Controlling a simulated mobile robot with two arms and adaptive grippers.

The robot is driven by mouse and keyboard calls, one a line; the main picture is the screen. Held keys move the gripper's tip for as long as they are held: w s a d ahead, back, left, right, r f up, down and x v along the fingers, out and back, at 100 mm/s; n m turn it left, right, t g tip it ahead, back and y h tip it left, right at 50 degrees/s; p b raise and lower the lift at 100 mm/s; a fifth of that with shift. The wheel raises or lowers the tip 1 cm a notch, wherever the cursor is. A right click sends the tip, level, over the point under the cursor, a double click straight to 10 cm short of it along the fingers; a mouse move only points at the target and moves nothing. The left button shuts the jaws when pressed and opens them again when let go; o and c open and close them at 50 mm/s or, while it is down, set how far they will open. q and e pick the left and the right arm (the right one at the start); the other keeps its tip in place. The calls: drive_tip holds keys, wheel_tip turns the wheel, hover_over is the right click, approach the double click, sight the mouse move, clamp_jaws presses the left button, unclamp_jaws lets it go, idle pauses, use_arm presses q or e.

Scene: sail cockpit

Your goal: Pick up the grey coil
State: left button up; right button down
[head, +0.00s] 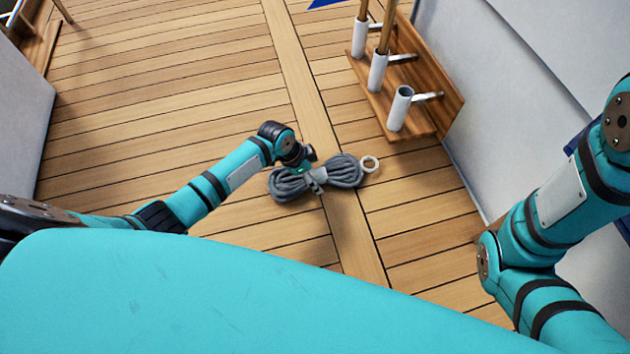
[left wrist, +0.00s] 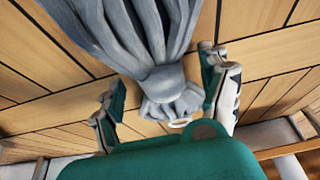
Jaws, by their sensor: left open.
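The grey coil (head: 341,172) is a bundle of rope tied at its middle, lying on the wooden deck in the head view. A pale ring lies at its right end. My left gripper (head: 306,168) is just above the coil, near its tied middle. In the left wrist view the coil (left wrist: 150,35) runs between the two spread fingers of my left gripper (left wrist: 165,95), with its tied band near the fingertips. The left gripper is open. Whether the fingers touch the coil, I cannot tell. My right gripper is not in view; only my right arm shows.
A wooden rack (head: 432,80) with several white tubes stands behind and to the right of the coil, against a pale wall (head: 500,110). Another pale wall (head: 18,110) is at the left. The planked deck (head: 160,80) is clear on the left and behind.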

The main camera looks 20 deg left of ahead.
use_arm(q)
drive_tip(key=shift+w+f, duration=0.1)
drive_tip(key=shift+f, duration=0.05)
drive_tip(key=shift+c, duration=0.4)
clamp_jaws()
